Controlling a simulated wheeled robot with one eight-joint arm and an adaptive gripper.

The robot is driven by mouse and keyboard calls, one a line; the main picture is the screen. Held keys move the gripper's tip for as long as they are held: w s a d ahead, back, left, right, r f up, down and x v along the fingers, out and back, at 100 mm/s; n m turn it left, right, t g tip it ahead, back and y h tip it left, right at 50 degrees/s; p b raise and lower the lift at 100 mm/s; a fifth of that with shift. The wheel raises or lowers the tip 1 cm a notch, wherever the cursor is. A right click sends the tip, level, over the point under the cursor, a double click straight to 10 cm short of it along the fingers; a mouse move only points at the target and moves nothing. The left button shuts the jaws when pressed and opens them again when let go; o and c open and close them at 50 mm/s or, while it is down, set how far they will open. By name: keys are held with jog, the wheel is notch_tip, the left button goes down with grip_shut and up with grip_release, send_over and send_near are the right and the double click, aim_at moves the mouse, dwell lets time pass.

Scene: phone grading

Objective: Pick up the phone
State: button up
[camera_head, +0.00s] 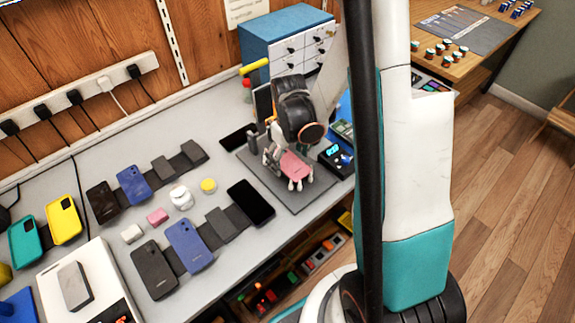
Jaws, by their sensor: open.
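My gripper (287,173) hangs over the grey mat (286,199) at the right part of the worktop. It points down and is open. A pink flat piece, looking like a phone (295,164), shows between and behind its pale fingertips. My gripper hides part of it, and I cannot tell whether the fingers touch it. A black phone (251,202) lies just left of the mat. Blue phones (189,245) and (133,185) and dark phones (154,269) and (102,202) lie on dark strips further left.
A blue drawer cabinet (277,40) stands behind my gripper. Green (25,242) and yellow (63,220) phone cases lie at the left, near a white box (90,287). A small dark device (336,158) sits right of the mat. Small jars and blocks lie mid-table.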

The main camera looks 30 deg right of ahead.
jog(key=c, duration=1.2)
jog(key=shift+r, duration=0.1)
jog(key=shift+c, duration=0.2)
